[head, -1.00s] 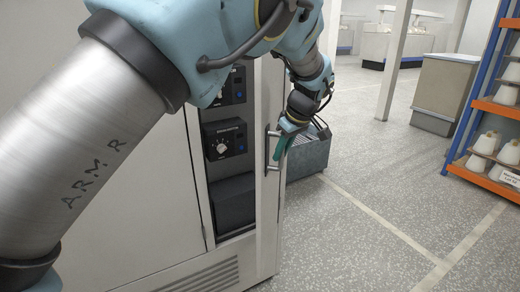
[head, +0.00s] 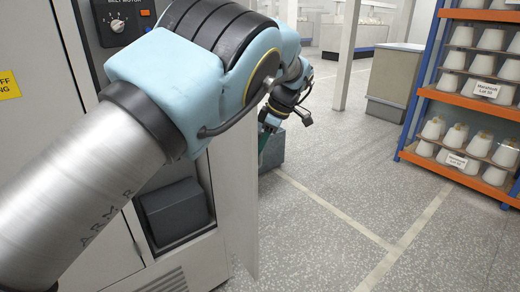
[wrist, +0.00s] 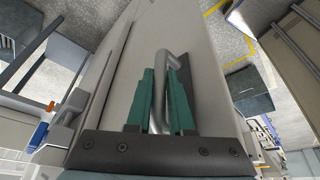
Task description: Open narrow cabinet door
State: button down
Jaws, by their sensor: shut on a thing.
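The narrow cabinet door (wrist: 205,85) is a pale grey panel with a silver bar handle (wrist: 160,115) on it, seen close up in the wrist view. My gripper (wrist: 164,72) has its green fingers on both sides of the handle, shut on it. In the head view my gripper (head: 264,132) is at the far side of the pale cabinet panel (head: 235,190), partly hidden by my arm. The handle is hidden in the head view. How far the door stands from its frame is hard to tell.
A control strip with a black knob panel (head: 122,22) and a dark box (head: 174,210) is left of the panel. An orange and blue shelf (head: 470,100) with several white bobbins stands at right. A grey cabinet (head: 395,83) is behind. The floor (head: 340,225) between is clear.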

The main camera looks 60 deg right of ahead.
jog(key=shift+d, duration=0.35)
jog(key=c, duration=0.8)
grip_release()
jog(key=b+v, duration=0.1)
jog(key=v, duration=0.9)
jog(key=shift+r+b, duration=0.4)
